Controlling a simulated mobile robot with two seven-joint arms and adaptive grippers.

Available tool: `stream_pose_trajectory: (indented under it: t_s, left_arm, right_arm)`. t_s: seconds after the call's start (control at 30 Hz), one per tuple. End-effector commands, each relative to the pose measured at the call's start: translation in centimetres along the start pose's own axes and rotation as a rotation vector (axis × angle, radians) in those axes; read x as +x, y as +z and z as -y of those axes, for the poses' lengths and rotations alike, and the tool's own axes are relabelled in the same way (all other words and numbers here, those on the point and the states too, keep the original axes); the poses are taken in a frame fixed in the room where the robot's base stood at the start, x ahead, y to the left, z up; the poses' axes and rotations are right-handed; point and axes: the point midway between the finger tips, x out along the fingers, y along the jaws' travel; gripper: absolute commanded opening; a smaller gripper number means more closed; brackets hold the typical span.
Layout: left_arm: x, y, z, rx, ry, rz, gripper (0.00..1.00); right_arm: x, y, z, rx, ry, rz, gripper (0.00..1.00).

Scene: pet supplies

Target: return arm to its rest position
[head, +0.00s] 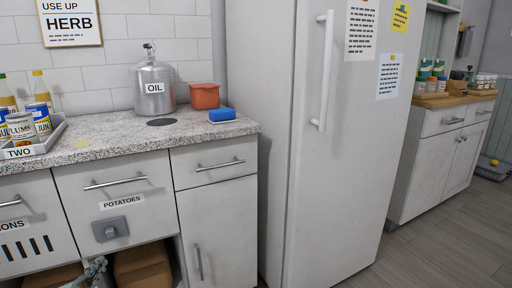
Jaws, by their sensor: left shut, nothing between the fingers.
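My left gripper (95,268) shows only in part at the bottom edge of the head view, left of the middle. It is low, in front of the open space under the drawer labelled POTATOES (118,205). It is shut and holds nothing that I can see. The rest of the left arm is cut off by the frame. My right gripper is out of view.
A speckled counter (90,150) carries a grey tray (50,140) with cans and bottles, an OIL canister (154,85), a terracotta pot (205,96) and a blue sponge (222,114). A white fridge (345,190) stands right of it. Bare floor (440,240) lies at lower right.

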Motion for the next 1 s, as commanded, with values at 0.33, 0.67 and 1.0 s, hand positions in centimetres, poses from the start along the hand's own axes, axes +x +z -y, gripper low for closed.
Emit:
stream_pose_trajectory:
  t_s: [0.33,0.67,1.0]
  left_arm:
    - [-15.9,1.5,-19.8,-0.562,0.455,0.702,0.00]
    - [-25.2,-2.1,-26.1,-0.685,0.729,0.936,0.00]
    - [-25.5,-2.2,-26.2,-0.686,0.736,0.943,0.00]
  right_arm:
    - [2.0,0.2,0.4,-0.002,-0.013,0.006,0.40]
    - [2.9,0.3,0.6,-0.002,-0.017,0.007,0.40]
    - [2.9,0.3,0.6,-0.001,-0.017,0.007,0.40]
